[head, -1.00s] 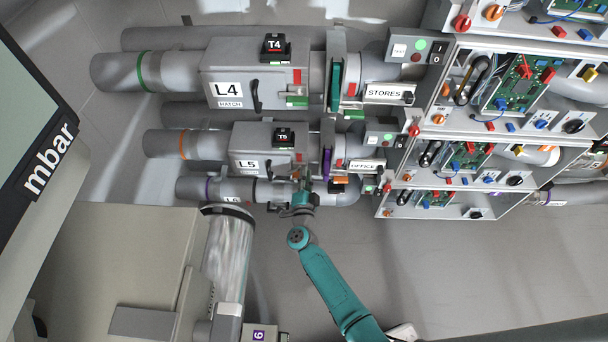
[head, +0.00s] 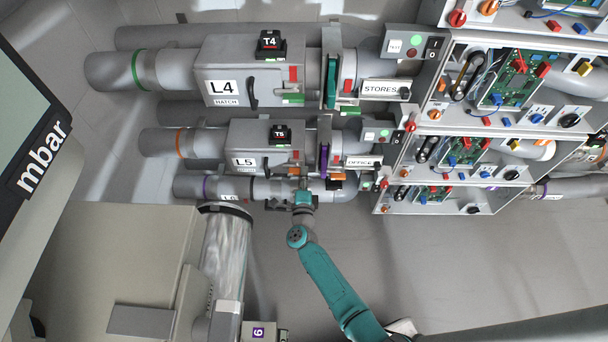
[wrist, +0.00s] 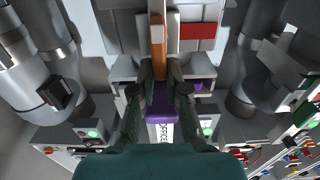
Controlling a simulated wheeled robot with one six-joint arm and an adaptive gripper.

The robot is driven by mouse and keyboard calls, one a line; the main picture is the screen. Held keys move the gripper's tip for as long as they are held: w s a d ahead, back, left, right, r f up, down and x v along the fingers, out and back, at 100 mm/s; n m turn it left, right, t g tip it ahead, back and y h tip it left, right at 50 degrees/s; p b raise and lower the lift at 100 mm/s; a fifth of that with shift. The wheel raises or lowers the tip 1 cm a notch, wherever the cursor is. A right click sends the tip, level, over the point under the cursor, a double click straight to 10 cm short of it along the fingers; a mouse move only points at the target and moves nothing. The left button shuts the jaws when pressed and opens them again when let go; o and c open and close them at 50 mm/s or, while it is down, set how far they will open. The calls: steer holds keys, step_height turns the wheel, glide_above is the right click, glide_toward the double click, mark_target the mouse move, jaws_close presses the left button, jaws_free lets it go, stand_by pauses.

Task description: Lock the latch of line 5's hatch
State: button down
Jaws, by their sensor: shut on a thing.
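Line 5's hatch (head: 258,136) is a grey box on the middle pipe, marked L5 (head: 243,162). A red mark (head: 295,155) is on its right part. My gripper (head: 304,183) is at the lower right edge of this hatch. In the wrist view, an orange bar (wrist: 157,36), which looks like the latch handle, runs upright in front of a pale bracket. The fingers of my gripper (wrist: 159,72) are closed around its near end. A red block (wrist: 197,30) shows to the right of the bar. The latch's catch cannot be made out.
A purple gate (head: 324,160) stands right of the hatch; it also shows below the fingers in the wrist view (wrist: 160,100). The OFFICE label (head: 362,163) and control boxes lie further right. Line 4's hatch (head: 235,65) is above, line 6's pipe (head: 215,187) below. Floor below right is clear.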

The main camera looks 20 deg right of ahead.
stand_by(0.4)
steer(key=c, duration=1.2)
jaws_free()
steer(key=v, duration=1.2)
steer(key=shift+d, duration=0.1)
